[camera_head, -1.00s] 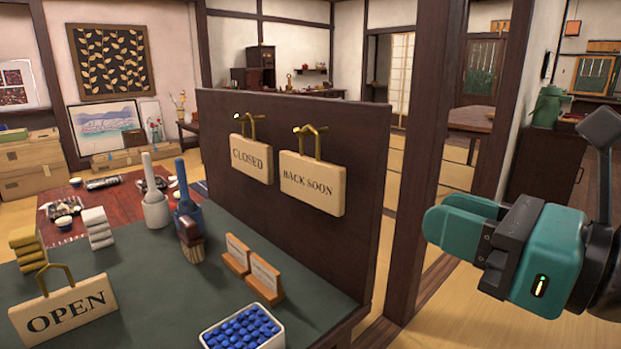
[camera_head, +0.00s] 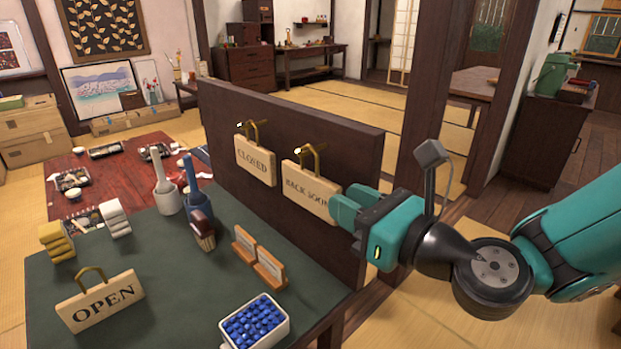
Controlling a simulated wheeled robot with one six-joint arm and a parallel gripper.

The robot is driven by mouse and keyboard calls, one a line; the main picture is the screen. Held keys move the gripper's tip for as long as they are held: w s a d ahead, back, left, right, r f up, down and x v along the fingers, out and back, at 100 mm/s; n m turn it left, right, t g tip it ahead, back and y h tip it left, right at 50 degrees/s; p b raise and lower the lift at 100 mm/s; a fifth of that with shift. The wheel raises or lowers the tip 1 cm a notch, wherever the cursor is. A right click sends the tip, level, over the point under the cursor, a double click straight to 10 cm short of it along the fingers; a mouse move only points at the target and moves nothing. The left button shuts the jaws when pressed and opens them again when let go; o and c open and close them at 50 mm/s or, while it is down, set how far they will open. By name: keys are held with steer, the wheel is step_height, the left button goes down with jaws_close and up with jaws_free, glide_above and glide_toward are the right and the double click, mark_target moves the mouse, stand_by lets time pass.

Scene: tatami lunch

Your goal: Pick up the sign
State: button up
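Three cream wooden signs show in the head view. The OPEN sign (camera_head: 99,302) stands on the green table at the front left. The CLOSED sign (camera_head: 255,160) and the BACK SOON sign (camera_head: 308,190) hang by brass handles from hooks on the dark partition. My gripper (camera_head: 352,204) is teal and in front of the partition, at the right end of the BACK SOON sign. Its fingers overlap that sign's right edge in the picture; I cannot tell whether they touch it. The two fingers look apart, with nothing seen held between them.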

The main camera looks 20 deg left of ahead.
mark_target(340, 191)
steer(key=x, duration=0.1)
steer(key=p+x, duration=0.1)
steer(key=shift+a+r, duration=0.25)
steer(key=shift+a, duration=0.15)
steer(key=shift+w+a+f+p, duration=0.2)
steer(key=shift+a+p, duration=0.1)
steer(key=shift+c, duration=0.2)
jaws_close()
steer(key=shift+r+p, duration=0.3)
steer(key=shift+r, duration=0.25)
steer(key=s+a+p, duration=0.3)
steer(key=s+p, duration=0.2)
steer(key=s, duration=0.3)
steer(key=s+a+p, duration=0.4)
steer(key=s+p, duration=0.2)
steer(key=s, duration=0.2)
steer(key=shift+s+r, duration=0.2)
steer(key=shift+s, duration=0.15)
